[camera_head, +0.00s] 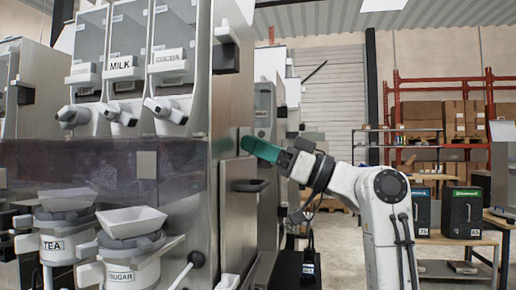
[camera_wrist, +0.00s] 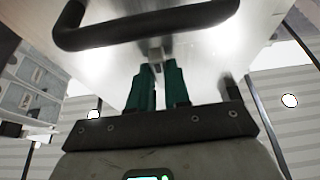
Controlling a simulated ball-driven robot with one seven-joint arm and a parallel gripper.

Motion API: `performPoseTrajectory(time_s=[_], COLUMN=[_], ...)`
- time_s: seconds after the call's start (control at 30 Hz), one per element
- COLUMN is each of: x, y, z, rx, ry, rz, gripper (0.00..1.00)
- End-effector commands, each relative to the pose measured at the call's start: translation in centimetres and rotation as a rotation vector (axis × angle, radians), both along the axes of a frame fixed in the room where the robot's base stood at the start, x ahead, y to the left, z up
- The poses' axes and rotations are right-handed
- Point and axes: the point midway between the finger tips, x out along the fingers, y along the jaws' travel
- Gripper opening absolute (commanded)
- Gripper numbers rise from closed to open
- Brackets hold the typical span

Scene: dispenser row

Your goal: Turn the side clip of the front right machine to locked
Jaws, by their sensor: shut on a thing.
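The front machine (camera_head: 226,105) fills the left half of the head view, with its steel side panel facing right. My gripper (camera_head: 248,146) reaches that side panel from the right, with green fingers just above a black handle (camera_head: 251,186). In the wrist view my gripper (camera_wrist: 158,72) is shut on the side clip (camera_wrist: 155,54), a small grey piece at the fingertips. The black handle (camera_wrist: 148,25) spans the wrist view beyond the clip. The fingers hide most of the clip in the head view, and I cannot tell whether it is locked.
Hoppers labelled MILK (camera_head: 122,67) and COCOA (camera_head: 170,58) top the machine; TEA (camera_head: 54,247) and SUGAR (camera_head: 122,275) containers hang below. Another machine (camera_head: 266,110) stands behind. Red racking (camera_head: 400,88) with boxes and black bins (camera_head: 462,212) lie to the right. Some floor shows between.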

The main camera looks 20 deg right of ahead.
Motion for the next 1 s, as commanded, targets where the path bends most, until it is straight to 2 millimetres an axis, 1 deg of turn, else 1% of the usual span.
performPoseTrajectory(time_s=[0.03,0.07,0.3,0.53,0.67,0.77,1.0], x=[0.1,0.1,0.0,0.0,-0.4,-1.2,-3.7], y=[0.0,0.0,0.0,-0.1,-0.7,-1.8,-5.4], z=[-0.1,-0.1,0.0,0.0,-0.4,-1.0,-2.8], rx=[-0.002,-0.002,-0.001,0.0,0.001,0.002,0.001], ry=[0.001,0.001,0.001,0.0,0.001,0.001,0.002], rz=[-0.002,-0.002,-0.001,-0.001,-0.003,-0.004,-0.005], gripper=[0.0,0.2,0.43,0.43,0.43,0.43,0.43])
